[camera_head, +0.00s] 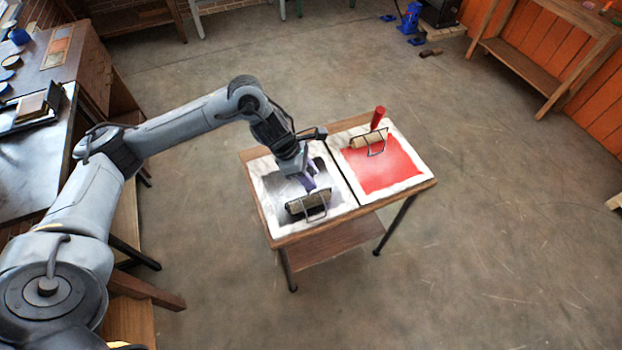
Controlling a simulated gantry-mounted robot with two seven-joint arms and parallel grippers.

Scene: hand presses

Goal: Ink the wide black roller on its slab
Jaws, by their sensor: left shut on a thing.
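The wide roller (308,204), with a wire frame and a dark, partly tan drum, rests on or just above the slab with black ink (266,184). This slab is on the left half of a small wooden table. My left gripper (308,181) reaches down over the slab from the upper left, just behind the roller. It is shut on the roller's handle, which shows only as a small purplish piece and is mostly hidden by the gripper. I cannot tell whether the drum touches the ink. My right gripper is not in view.
A second slab with red ink (385,172) lies beside it on the right, with a tan roller (367,140) and its upright red handle (378,117). The small table (430,186) stands on open concrete floor. A cluttered workbench (40,150) is at the left.

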